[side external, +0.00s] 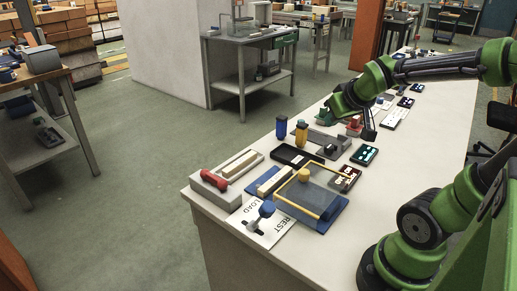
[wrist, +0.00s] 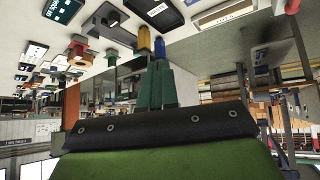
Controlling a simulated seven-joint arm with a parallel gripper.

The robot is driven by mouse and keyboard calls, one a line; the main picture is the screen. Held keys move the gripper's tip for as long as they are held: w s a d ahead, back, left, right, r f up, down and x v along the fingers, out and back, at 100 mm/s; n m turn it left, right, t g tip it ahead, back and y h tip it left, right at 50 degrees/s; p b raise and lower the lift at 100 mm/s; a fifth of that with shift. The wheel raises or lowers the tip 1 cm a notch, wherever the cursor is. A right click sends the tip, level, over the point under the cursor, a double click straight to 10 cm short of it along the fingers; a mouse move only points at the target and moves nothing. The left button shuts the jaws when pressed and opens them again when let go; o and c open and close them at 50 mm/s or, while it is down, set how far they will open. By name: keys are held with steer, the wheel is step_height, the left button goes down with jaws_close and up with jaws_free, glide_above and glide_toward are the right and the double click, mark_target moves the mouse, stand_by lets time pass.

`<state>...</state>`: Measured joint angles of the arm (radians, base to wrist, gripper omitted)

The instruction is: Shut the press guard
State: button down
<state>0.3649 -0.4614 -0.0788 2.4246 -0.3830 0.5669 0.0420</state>
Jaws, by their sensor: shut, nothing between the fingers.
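In the side external view, a clear panel with a yellow frame (side external: 320,213) sits over a blue base (side external: 334,215) near the front of the bench; it looks like the press guard. A yellow round knob (side external: 304,175) shows at its far-left side. How far the guard stands open I cannot tell. My gripper (side external: 369,134) is shut and empty, beyond the guard and above the bench among small parts. In the wrist view its green fingers (wrist: 157,84) are together. The guard cannot be made out in that view.
Left of the guard are a blue-knobbed lever (side external: 266,210) on a LOAD/REST card (side external: 262,232) and a grey fixture with a red handle (side external: 213,179). Behind it are a black tray (side external: 297,158), a yellow bottle (side external: 301,134) and a blue bottle (side external: 281,127).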

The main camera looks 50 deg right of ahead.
steer(key=w+d+r+n+t+h, duration=0.1)
steer(key=w+d+n+t, duration=0.1)
steer(key=d+n, duration=0.45)
steer(key=w+d+n+t, duration=0.2)
steer(key=d+n, duration=0.4)
steer(key=d, duration=0.2)
steer(key=s+a+f+n+g+y, duration=0.6)
steer(key=s+a+f+n+y, duration=0.2)
steer(key=s+a+n+y, duration=0.4)
glide_toward(308, 185)
steer(key=shift+n+h, duration=0.35)
steer(key=shift+h, duration=0.05)
steer(key=s+a+f, duration=0.1)
steer(key=s+f, duration=0.1)
steer(key=f, duration=0.1)
steer(key=shift+a, duration=0.4)
steer(key=w, duration=0.1)
steer(key=w+a, duration=0.1)
steer(key=w, duration=0.1)
steer(key=shift+f, duration=0.2)
steer(key=shift+w, duration=0.5)
